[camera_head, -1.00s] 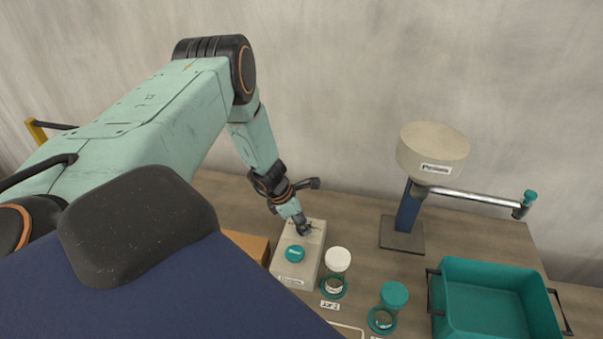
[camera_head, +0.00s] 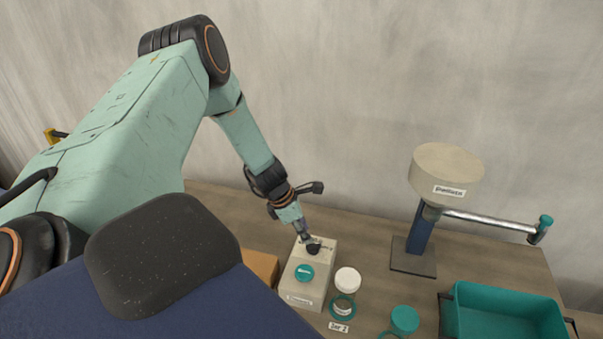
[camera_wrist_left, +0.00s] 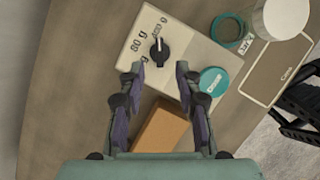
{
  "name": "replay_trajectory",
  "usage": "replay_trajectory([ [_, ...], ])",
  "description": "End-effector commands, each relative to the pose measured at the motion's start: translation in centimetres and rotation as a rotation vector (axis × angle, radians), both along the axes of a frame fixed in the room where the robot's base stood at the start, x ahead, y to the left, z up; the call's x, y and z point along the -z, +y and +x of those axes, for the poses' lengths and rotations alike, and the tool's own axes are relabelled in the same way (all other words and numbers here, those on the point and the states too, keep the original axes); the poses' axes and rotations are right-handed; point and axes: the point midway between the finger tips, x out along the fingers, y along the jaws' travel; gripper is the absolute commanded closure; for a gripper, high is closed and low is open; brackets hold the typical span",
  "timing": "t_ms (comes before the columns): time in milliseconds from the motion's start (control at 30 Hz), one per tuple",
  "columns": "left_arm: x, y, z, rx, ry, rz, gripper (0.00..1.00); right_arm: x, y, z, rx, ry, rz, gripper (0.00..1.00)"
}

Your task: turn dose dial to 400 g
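The dose dial is a black knob (camera_wrist_left: 160,50) with a pale pointer mark, on the top of a pale dispenser box (camera_wrist_left: 195,48). In the left wrist view its mark points roughly up the picture, between the "80 g" label and a partly hidden label that seems to read 400 g. The dial also shows in the head view (camera_head: 313,248), just below my left gripper (camera_head: 302,234). In the left wrist view my left gripper (camera_wrist_left: 157,75) is open, its fingers apart and empty, with the dial ahead between them. My right gripper is not in view.
A teal button (camera_wrist_left: 214,81) sits on the box near the dial. A white-lidded jar (camera_head: 347,281) and a teal-lidded jar (camera_head: 404,320) stand to the right. A teal bin (camera_head: 505,312) and a press-like stand (camera_head: 421,235) are farther right. A brown block (camera_wrist_left: 162,128) lies beside the box.

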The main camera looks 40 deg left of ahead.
Motion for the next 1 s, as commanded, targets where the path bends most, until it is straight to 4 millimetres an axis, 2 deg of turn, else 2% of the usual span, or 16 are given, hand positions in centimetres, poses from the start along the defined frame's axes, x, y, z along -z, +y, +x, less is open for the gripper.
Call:
replay_trajectory([
  [400,-1.4,0.3,-0.4,-0.001,-0.003,0.001,0.66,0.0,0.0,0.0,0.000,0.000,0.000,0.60],
  [1000,-1.5,0.3,-0.5,0.000,-0.003,0.002,0.66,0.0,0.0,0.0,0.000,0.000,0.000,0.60],
])
